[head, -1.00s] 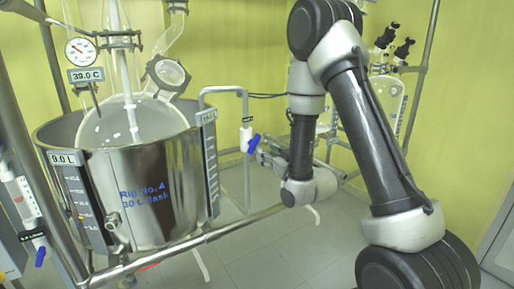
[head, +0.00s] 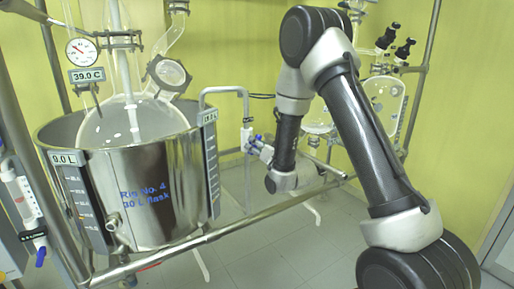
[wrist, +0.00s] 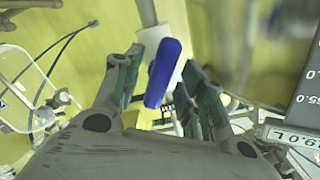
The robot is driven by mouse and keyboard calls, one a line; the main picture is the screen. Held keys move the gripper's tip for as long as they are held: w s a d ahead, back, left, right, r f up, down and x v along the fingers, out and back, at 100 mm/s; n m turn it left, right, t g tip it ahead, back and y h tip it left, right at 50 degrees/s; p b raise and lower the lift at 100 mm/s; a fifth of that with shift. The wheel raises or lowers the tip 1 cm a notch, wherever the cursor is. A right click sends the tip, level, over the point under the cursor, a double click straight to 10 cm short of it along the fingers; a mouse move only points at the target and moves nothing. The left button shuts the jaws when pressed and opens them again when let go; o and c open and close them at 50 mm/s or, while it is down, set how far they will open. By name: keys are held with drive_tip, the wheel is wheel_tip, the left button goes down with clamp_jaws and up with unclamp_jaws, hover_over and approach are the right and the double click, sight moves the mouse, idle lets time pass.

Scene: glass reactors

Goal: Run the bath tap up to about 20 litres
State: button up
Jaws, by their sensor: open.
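The tap's blue handle (wrist: 163,73) stands between the two fingers of my gripper (wrist: 161,66) in the wrist view. The fingers are open, with no clear grip on the handle. In the head view my gripper (head: 264,150) is at the tap (head: 247,138), its fingertips by the blue handle, which is partly hidden there. The tap's pipe (head: 225,90) arches over the steel bath (head: 150,195). A litre display (wrist: 290,135), upside down in the wrist view, appears to read 19.0 L. The front litre display (head: 65,158) is too small to read surely.
A glass flask (head: 135,120) sits in the bath, with a dial thermometer (head: 82,51) and a 39.0 C display (head: 86,76) beside it. A steel rail (head: 250,222) runs in front. More glassware (head: 385,95) stands behind my arm.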

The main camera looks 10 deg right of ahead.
clamp_jaws()
drive_tip(key=shift+m, duration=0.3)
drive_tip(key=m, duration=1)
drive_tip(key=shift+r+m, duration=0.1)
drive_tip(key=shift+m, duration=0.3)
idle(0.6)
unclamp_jaws()
